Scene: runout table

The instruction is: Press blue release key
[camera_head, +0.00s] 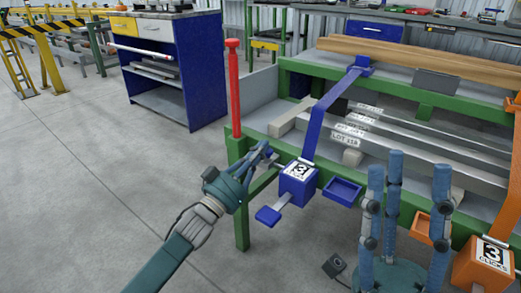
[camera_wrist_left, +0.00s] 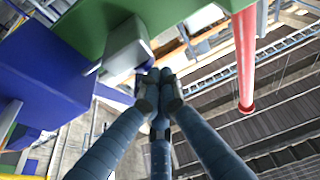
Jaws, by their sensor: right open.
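A blue box (camera_head: 298,183) marked 3 is fixed to the green table's front edge, with a blue strap running up from it. A blue paddle-shaped key (camera_head: 268,216) sticks out from the box on a grey stem, to its lower left. My left gripper (camera_head: 265,150) is up and left of the box, apart from the key. Its fingers (camera_wrist_left: 158,78) come together in the left wrist view, with nothing seen between them. A large blue shape (camera_wrist_left: 40,75) fills the left of that view. My right gripper (camera_head: 418,162) is open and empty at the lower right.
A red post (camera_head: 234,90) rises from the table's left corner, close to my left gripper. A blue tray (camera_head: 342,191) hangs right of the box. An orange box (camera_head: 484,262) and orange tray (camera_head: 421,228) are further right. Grey bars (camera_head: 420,150) lie on the table.

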